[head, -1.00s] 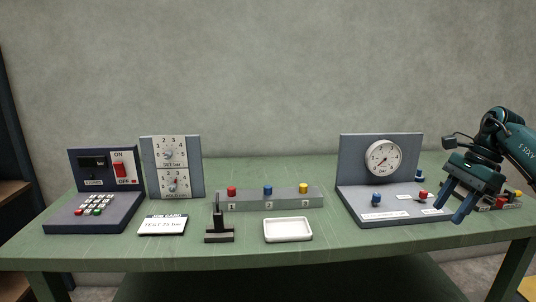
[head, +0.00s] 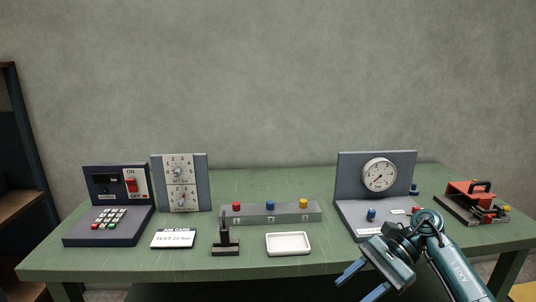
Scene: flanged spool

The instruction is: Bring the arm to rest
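One arm shows in the head view, coming in from the lower right; it is my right arm. My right gripper (head: 360,283) hangs in front of the table's front edge, below the gauge stand. Its two blue fingers are spread apart with nothing visible between them. The gripper and wrist cover the front right part of the gauge stand's base. My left gripper is out of the picture.
The green table (head: 120,262) carries a keypad box (head: 115,190), a dial panel (head: 181,181), a job card (head: 173,238), a black stand (head: 226,242), a button bar (head: 270,214), a white tray (head: 289,243), a gauge stand (head: 347,180) and a red device (head: 468,197).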

